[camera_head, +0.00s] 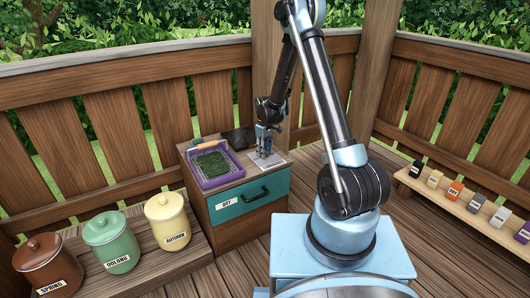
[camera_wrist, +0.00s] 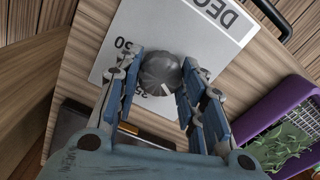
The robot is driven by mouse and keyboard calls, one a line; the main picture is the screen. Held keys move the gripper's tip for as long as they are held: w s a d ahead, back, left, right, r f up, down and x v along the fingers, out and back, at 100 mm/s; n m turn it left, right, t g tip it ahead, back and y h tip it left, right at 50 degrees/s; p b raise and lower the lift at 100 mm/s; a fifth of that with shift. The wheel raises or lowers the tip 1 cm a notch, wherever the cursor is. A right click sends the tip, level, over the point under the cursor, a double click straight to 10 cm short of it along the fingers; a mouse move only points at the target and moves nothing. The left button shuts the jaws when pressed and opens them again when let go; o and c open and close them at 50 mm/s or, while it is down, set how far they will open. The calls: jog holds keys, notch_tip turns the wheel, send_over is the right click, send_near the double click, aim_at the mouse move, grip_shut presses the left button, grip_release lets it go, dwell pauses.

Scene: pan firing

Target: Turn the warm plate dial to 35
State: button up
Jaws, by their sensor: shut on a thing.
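The warm plate's dial (camera_wrist: 161,74) is a round grey knob in the wrist view. It sits on a pale plate (camera_wrist: 138,27) printed with "50" and other dark lettering, partly covered by my fingers. My gripper (camera_wrist: 160,80) has its fingers on both sides of the dial and is shut on it. A small white mark shows on the dial near its lower edge; the value it points at is not readable. In the head view my gripper (camera_head: 265,142) reaches down onto the pale plate (camera_head: 272,160) on the cabinet top, and the dial is hidden.
A purple tray (camera_head: 238,174) of green leaves stands left of the plate. A dark object (camera_head: 237,140) lies behind it. The cabinet has a teal drawer (camera_head: 260,196). Lidded jars (camera_head: 110,242) stand at left; small blocks (camera_head: 455,191) line a right shelf.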

jog(key=m, duration=0.6)
jog(key=shift+w+d+m, duration=0.15)
jog(key=shift+w+m, duration=0.1)
jog(key=shift+m, duration=0.05)
jog(key=m, duration=0.6)
jog(key=shift+s, duration=0.1)
dwell(0.3)
jog(key=o, duration=1)
jog(key=shift+s, duration=0.1)
jog(key=shift+o, duration=0.2)
notch_tip(320, 180, up, 12)
